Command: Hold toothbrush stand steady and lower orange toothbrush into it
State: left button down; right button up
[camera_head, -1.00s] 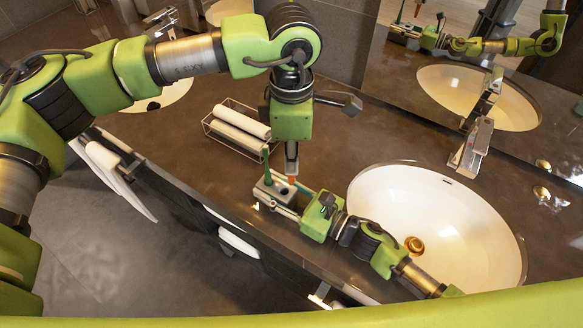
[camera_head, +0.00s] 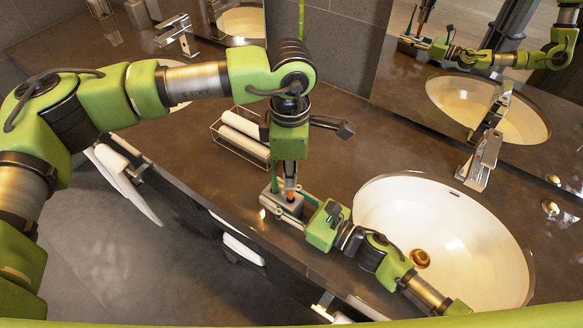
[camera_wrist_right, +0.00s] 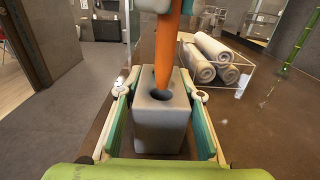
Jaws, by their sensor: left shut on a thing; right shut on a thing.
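The grey toothbrush stand (camera_wrist_right: 160,132) is a small upright block with holes in its top. My right gripper (camera_head: 284,208) has a finger on each side of it; the fingers also flank it in the right wrist view. The orange toothbrush (camera_wrist_right: 167,58) points down, nearly upright, with its lower tip at a hole in the stand's top. I cannot tell whether the tip is inside the hole. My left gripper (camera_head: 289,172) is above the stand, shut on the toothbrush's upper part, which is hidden. In the head view only a little orange (camera_head: 291,190) shows below it.
A wire basket (camera_head: 240,137) with rolled white towels stands behind the stand. A white sink basin (camera_head: 445,240) lies to the right, near my right arm. The counter's front edge (camera_head: 240,232) is close. A green bamboo stalk (camera_wrist_right: 300,38) stands at right in the wrist view.

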pick_arm(q)
jog(key=shift+f, duration=2.6)
pick_arm(e)
jog(key=shift+f, duration=0.1)
pick_arm(q)
jog(key=c, duration=2)
grip_release()
jog(key=shift+c, duration=0.2)
notch_tip(320, 180, up, 12)
